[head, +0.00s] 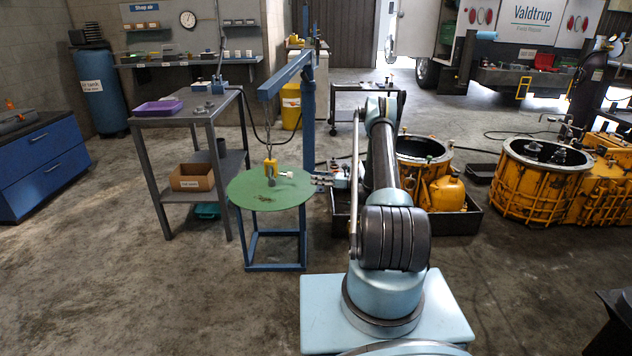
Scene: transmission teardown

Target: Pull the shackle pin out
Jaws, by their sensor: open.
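A yellow block (270,166) hangs on a chain from the blue hoist arm, over the round green table. A grey metal piece (272,181), apparently the shackle, hangs just under it. A small pale pin end (287,174), apparently the shackle pin, sticks out to the right of the block. My gripper (318,180) is to the right of the pin end, at about its height, pointing left. Its jaws are open, with a visible gap between them and the pin. The details of the shackle are too small to make out.
The green round table (250,196) stands under the hanging block. A blue hoist post (308,125) rises behind my gripper. A grey bench (185,118) stands to the left, and orange housings (535,195) to the right. The floor in front is clear.

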